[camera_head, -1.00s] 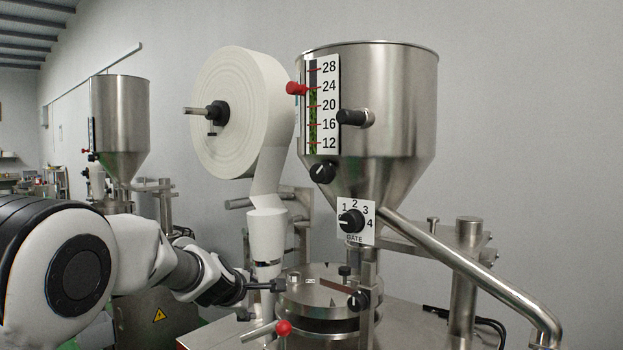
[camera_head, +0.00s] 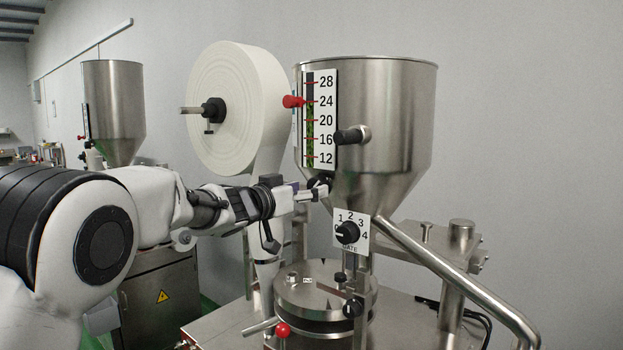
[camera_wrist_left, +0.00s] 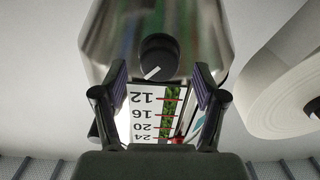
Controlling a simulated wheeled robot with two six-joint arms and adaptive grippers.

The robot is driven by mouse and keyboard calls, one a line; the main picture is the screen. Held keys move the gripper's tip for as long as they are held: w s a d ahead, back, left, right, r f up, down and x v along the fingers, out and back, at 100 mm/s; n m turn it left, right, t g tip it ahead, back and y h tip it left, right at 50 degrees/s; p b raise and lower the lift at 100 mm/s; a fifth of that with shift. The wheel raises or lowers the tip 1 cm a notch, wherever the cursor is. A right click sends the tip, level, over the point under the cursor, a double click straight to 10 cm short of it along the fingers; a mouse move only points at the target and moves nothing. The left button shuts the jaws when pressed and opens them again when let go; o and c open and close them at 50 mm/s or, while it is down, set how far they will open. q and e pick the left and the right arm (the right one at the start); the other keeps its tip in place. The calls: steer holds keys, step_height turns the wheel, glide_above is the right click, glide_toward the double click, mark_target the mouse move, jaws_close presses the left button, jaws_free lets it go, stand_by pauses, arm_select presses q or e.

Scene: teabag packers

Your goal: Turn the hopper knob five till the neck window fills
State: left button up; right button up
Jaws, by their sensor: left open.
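The steel hopper (camera_head: 390,120) carries a gauge plate (camera_head: 327,118) marked 12 to 28, with green content behind its narrow strip and a red pointer (camera_head: 292,101) near 24. A black knob (camera_head: 322,180) sits just below the gauge, partly hidden by my left gripper (camera_head: 314,190). In the left wrist view that knob (camera_wrist_left: 158,57) has a white mark and appears between the tips of my open left gripper (camera_wrist_left: 158,70); contact is not clear. The gate knob (camera_head: 347,232), on a dial numbered up to 4, points left. I cannot pick out a separate neck window. My right gripper is out of view.
A paper roll (camera_head: 232,105) stands left of the hopper, behind my left wrist. Another black knob (camera_head: 353,135) sticks out beside the gauge. A steel pipe (camera_head: 455,275) slopes down right. A red ball handle (camera_head: 283,329) and round plate (camera_head: 325,285) lie below.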

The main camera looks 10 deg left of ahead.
arm_select(q)
steer(key=shift+x, duration=1.1)
steer(key=shift+s, duration=0.15)
steer(key=shift+c, duration=0.7)
steer(key=c, duration=1)
steer(key=shift+r, duration=0.1)
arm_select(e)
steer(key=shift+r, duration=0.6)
arm_select(q)
steer(key=shift+m, duration=0.5)
steer(key=m, duration=0.3)
steer(key=shift+m, duration=0.3)
steer(key=m+b, duration=0.1)
steer(key=m, duration=0.3)
steer(key=shift+m, duration=0.3)
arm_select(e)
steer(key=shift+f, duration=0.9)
